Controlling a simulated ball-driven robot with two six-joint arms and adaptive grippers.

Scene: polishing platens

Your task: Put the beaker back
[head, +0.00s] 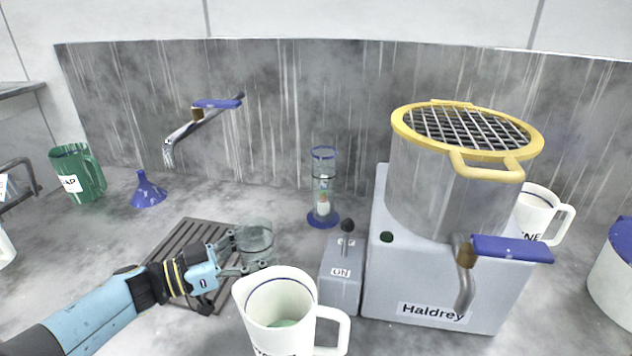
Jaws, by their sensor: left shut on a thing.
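The beaker (257,241) is clear greenish glass and stands roughly upright near the right edge of a dark slatted rack (185,238). My left gripper (238,254) reaches in from the lower left and is shut on the beaker, its fingers against the glass. The beaker's lower part is partly hidden by the fingers and by a white jug in front, so I cannot tell whether it touches the rack or the bench. My right gripper is not in view.
The white jug (262,312) stands close in front of the beaker. A grey switch box (341,277) and the Haldrey machine (420,290) are to the right. A glass cylinder (323,190) stands behind. A blue funnel (148,190) and green jug (78,172) are at back left.

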